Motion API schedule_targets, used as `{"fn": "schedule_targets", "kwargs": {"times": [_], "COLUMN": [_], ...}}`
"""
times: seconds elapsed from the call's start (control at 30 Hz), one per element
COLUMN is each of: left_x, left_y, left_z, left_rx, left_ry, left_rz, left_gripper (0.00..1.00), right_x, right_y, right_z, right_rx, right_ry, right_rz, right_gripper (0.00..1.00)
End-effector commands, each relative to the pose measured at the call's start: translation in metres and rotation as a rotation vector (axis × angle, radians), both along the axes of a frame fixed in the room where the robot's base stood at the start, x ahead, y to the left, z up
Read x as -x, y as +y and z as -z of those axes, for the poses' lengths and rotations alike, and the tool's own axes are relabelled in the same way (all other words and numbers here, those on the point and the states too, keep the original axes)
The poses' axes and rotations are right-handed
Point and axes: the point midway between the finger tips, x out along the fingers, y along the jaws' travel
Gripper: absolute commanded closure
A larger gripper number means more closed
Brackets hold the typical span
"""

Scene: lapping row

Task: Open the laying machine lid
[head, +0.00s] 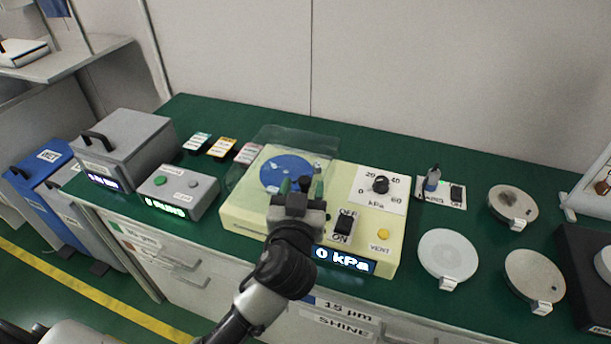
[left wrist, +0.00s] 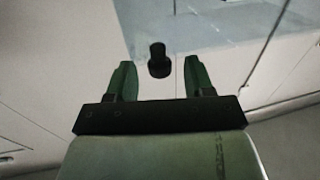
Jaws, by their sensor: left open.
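The laying machine (head: 238,215) is a cream box on the green bench, with a blue disc (head: 280,172) on its top. Its clear lid (head: 298,138) shows as a see-through panel over and behind the disc; its exact tilt is hard to tell. My left gripper (head: 302,187) is over the machine's front, its green fingers open. In the left wrist view a small black knob (left wrist: 158,62) shows between and just beyond the fingertips, with pale see-through surface behind it. I cannot tell whether the fingers touch it. My right gripper is not in view.
On the machine are a dial (head: 380,184), an OFF/ON switch (head: 343,224), a yellow vent button (head: 383,234) and a "0 kPa" display (head: 343,261). Grey boxes (head: 130,140) stand at left. Round plates (head: 447,252) lie at right. Small labelled cards (head: 222,147) lie behind.

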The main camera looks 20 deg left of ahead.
Motion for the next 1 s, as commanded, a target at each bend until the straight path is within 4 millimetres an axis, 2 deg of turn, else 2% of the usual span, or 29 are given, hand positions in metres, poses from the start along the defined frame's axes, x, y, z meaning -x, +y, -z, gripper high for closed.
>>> {"fn": "schedule_targets", "kwargs": {"times": [0.1, 0.2, 0.53, 0.87, 0.9, 1.0], "left_x": [-0.016, -0.023, -0.027, -0.027, -0.027, -0.027], "left_y": [0.002, 0.004, 0.004, 0.004, 0.004, 0.004], "left_z": [-0.001, 0.000, 0.001, 0.001, 0.001, 0.001], "left_rx": [-0.003, -0.002, 0.000, -0.001, -0.001, -0.001], "left_ry": [0.000, 0.000, 0.001, 0.001, 0.001, 0.001], "left_rz": [0.001, 0.001, 0.001, 0.001, 0.001, 0.001], "left_gripper": [0.47, 0.47, 0.47, 0.96, 1.00, 1.00], "right_x": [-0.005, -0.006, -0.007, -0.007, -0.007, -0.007], "right_y": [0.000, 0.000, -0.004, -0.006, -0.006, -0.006], "right_z": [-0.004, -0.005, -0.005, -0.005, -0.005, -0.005], "right_rx": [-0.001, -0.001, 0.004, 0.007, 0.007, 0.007], "right_ry": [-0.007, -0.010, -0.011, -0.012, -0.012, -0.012], "right_rz": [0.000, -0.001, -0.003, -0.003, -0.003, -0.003], "right_gripper": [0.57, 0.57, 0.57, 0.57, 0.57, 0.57]}}
